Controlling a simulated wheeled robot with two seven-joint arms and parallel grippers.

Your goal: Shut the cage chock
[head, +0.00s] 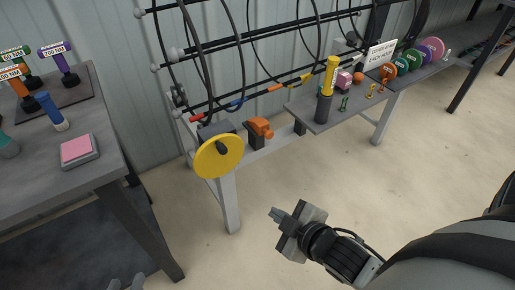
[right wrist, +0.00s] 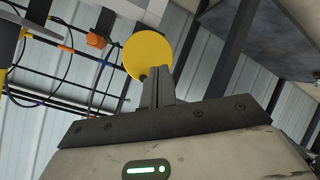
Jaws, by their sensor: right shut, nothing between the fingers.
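The black wire cage (head: 255,95) lies along the bench against the wall. An orange block on a dark base (head: 260,128), which looks like the chock, sits on the bench frame below the cage; it also shows in the right wrist view (right wrist: 96,40). I cannot tell its state. A yellow disc with a dark knob (head: 218,156) stands at the near end; it also shows in the right wrist view (right wrist: 147,55). My right gripper (head: 275,213) is shut and empty, apart from the orange block and the disc. My left gripper (head: 127,284) barely shows at the bottom edge.
A grey shelf (head: 310,122) holds a yellow-handled tool (head: 330,78), small fittings and coloured discs. A dark table (head: 98,172) at left carries torque tools and a pink pad (head: 77,150). The floor (head: 400,185) right of my right gripper is clear.

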